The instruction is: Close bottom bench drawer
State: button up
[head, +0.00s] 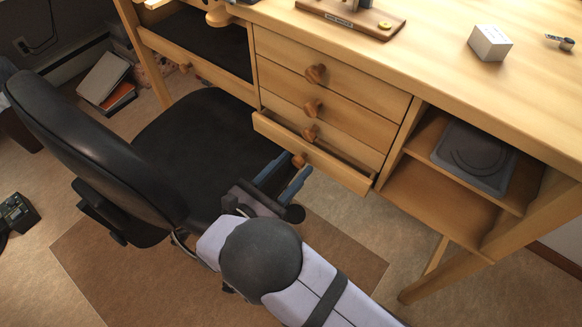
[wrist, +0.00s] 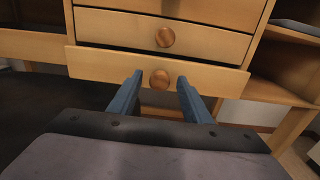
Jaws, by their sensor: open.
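The wooden bench's bottom drawer (head: 340,168) is pulled partly out, and a strip of its inside shows in the head view. Its front (wrist: 105,64) faces me in the wrist view. Its round wooden knob (wrist: 160,79) shows between my fingers in that view, and it also shows in the head view (head: 299,160). My gripper (head: 284,179) is open, with blue fingers on either side of the knob. The fingertips are close to the drawer front; I cannot tell whether they touch it or the knob.
The drawers above, such as the one with this knob (head: 312,108), look shut. A black office chair (head: 190,150) stands close on the left of my gripper. Open shelves (head: 440,200) are on the right, one holding a grey object (head: 474,157). A white box (head: 489,43) sits on the benchtop.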

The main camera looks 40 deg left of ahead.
aim_at(296, 163)
grip_shut()
jog(key=w, duration=0.4)
jog(key=shift+w+p, duration=0.15)
jog(key=shift+p, duration=0.15)
grip_release()
jog(key=shift+s, duration=3.7)
